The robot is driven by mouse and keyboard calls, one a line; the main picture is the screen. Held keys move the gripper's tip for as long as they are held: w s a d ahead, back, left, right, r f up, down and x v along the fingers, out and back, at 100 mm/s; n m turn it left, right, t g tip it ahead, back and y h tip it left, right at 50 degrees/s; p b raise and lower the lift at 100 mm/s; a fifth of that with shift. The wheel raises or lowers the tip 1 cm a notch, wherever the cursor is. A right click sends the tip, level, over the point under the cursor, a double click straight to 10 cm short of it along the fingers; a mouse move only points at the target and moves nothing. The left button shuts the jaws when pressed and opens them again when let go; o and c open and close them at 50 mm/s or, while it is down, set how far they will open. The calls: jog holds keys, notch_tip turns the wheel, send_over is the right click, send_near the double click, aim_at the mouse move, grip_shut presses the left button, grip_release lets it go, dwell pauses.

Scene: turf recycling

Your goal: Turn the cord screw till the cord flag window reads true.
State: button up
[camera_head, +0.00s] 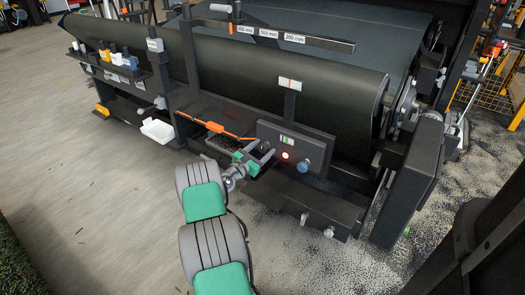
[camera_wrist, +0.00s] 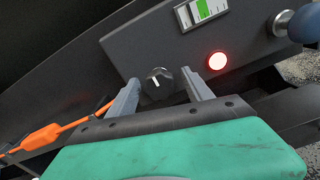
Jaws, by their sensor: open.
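A round black knob (camera_wrist: 158,84) with a white pointer line, which appears to be the cord screw, sits on the dark panel in the wrist view. My gripper (camera_wrist: 160,79) is open, one finger on each side of the knob in the picture; I cannot tell whether they touch it. A small window (camera_wrist: 201,10) with a green patch and tick marks, likely the cord flag window, is above right of the knob. It also shows in the head view (camera_head: 287,141). In the head view my gripper (camera_head: 260,154) is at the panel's left part and hides the knob.
A lit red button (camera_wrist: 217,61) and a blue knob (camera_wrist: 304,23) are right of the black knob. An orange cord with an orange handle (camera_wrist: 41,137) runs in from the left. A dark roll (camera_head: 240,65) lies behind. A white tray (camera_head: 157,129) is at left.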

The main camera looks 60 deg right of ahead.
grip_shut()
dwell(0.5)
jog(key=shift+f, duration=0.1)
jog(key=m+b, duration=0.1)
jog(key=m, duration=0.2)
jog(key=shift+f+m+b, duration=0.1)
jog(key=shift+m+b, duration=0.3)
jog(key=shift+a+m+b, duration=0.1)
jog(key=shift+m+b, duration=0.75)
jog(key=shift+m, duration=1.35)
grip_release()
